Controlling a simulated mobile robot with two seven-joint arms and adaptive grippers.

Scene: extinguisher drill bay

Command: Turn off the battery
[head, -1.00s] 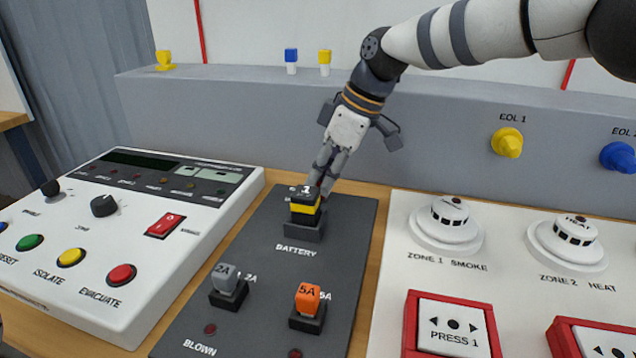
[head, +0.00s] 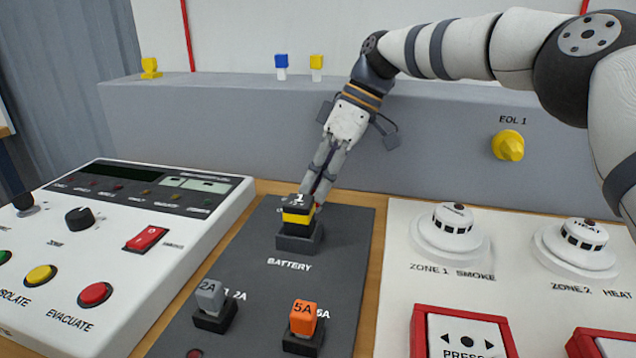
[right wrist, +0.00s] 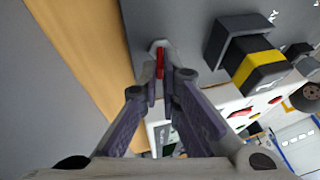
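The battery station carries a black block with a yellow band and a "1" on top (head: 298,218), upright on the dark plate (head: 262,285) above the label BATTERY. A small red lever (right wrist: 160,62) with a grey nut at its base stands beside this block in the right wrist view. In the head view it is mostly hidden behind the block. My right gripper (head: 314,198) reaches down behind the block. In the right wrist view its fingertips (right wrist: 161,78) are close together, one on each side of the red lever. My left gripper is not in view.
A grey 2A fuse (head: 210,298) and an orange 5A fuse (head: 303,318) stand in front on the plate. A white control panel (head: 215,222) is at left. Detectors (head: 450,230) and red call points (head: 465,335) are at right. A grey ledge (head: 230,125) runs behind.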

